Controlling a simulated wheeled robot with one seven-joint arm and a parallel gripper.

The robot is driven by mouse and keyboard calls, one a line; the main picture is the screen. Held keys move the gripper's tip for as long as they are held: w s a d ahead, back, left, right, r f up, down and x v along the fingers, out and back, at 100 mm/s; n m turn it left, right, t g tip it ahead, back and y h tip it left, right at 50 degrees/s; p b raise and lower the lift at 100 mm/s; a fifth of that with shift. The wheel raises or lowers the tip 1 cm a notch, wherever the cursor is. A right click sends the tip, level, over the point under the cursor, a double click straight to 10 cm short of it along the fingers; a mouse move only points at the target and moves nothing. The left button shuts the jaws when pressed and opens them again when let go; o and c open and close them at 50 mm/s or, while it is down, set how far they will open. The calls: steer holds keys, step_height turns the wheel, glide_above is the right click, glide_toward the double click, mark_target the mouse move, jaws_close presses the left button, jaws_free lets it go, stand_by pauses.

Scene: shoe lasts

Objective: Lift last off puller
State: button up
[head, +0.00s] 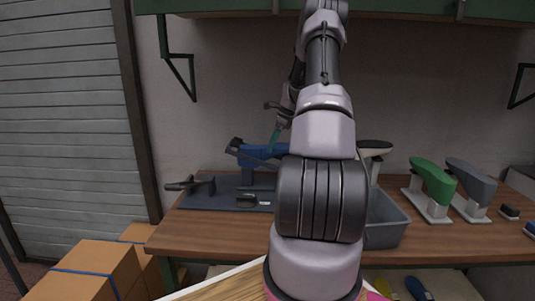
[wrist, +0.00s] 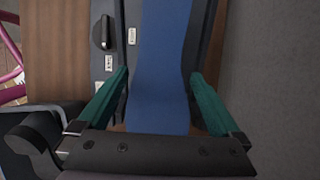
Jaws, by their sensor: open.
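The blue last (head: 258,152) sits on the puller, raised above the dark grey base plate (head: 222,194) at the left of the bench. In the wrist view the blue last (wrist: 160,65) runs down the middle. My gripper (head: 274,138) is at the last, partly hidden behind my arm. In the wrist view its two green fingers (wrist: 159,76) are spread, one on each side of the last. A narrow gap shows beside the left finger; contact on the right is hard to tell. My arm hides the right end of the last and puller.
A grey bin (head: 389,222) stands right of my arm. Green (head: 432,178) and grey (head: 471,181) lasts on stands are farther right. A dark lever handle (head: 188,184) sticks out at the puller's left. A green shelf (head: 400,10) hangs above. Cardboard boxes (head: 95,268) are lower left.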

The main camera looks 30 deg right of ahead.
mark_target(266, 157)
steer(key=shift+x, duration=3.5)
jaws_close()
